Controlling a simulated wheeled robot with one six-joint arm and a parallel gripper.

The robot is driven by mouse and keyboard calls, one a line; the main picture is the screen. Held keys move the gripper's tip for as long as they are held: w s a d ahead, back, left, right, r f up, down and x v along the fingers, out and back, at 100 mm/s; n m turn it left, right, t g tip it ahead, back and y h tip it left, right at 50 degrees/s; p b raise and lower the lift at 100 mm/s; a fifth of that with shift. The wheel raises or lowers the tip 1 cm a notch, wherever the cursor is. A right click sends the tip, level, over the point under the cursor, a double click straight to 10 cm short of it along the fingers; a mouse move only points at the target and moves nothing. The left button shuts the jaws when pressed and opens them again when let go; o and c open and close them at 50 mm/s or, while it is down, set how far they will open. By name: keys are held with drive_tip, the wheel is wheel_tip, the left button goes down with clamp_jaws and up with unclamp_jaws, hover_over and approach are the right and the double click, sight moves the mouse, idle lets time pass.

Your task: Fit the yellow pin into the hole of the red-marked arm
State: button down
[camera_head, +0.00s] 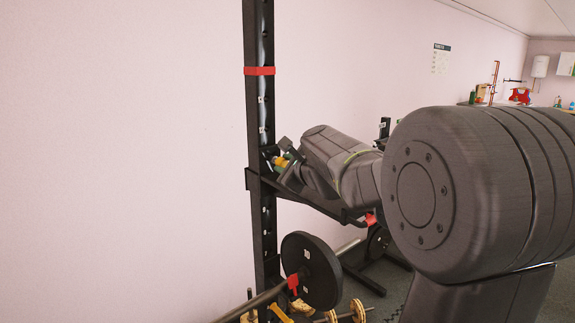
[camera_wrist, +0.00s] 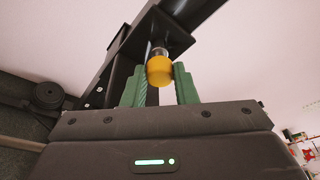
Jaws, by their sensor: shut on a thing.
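My gripper (camera_head: 281,160) is at the black upright, just above the near end of the black arm (camera_head: 314,202) that carries a red mark (camera_head: 371,219) at its free end. The gripper is shut on the yellow pin (camera_head: 280,161). In the wrist view, the green fingers of my gripper (camera_wrist: 160,76) stand on both sides of the yellow pin's head (camera_wrist: 159,71). A short metal shank shows beyond the head, pointing at a black bracket (camera_wrist: 150,35). The shank's tip and the hole are hidden, so I cannot tell whether the tip is inside.
The black upright (camera_head: 254,110) has a row of holes and a red band (camera_head: 259,71). Below are a weight plate (camera_head: 312,270) on a bar and yellow dumbbells (camera_head: 345,315). A bench with small items stands at the far right. The left side is bare wall.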

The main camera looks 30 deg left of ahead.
drive_tip(key=shift+w+a, duration=0.25)
drive_tip(key=shift+a, duration=0.55)
drive_tip(key=c, duration=1.1)
unclamp_jaws()
drive_tip(key=shift+d, duration=0.15)
drive_tip(key=b+v, duration=0.1)
drive_tip(key=v, duration=1.2)
drive_tip(key=shift+s+d+r, duration=0.15)
drive_tip(key=shift+s+d, duration=0.1)
drive_tip(key=shift+a, duration=0.1)
drive_tip(key=p+x, duration=0.1)
drive_tip(key=x, duration=1.2)
drive_tip(key=shift+w+a, duration=0.2)
drive_tip(key=shift+d+f, duration=0.1)
drive_tip(key=shift+f, duration=0.1)
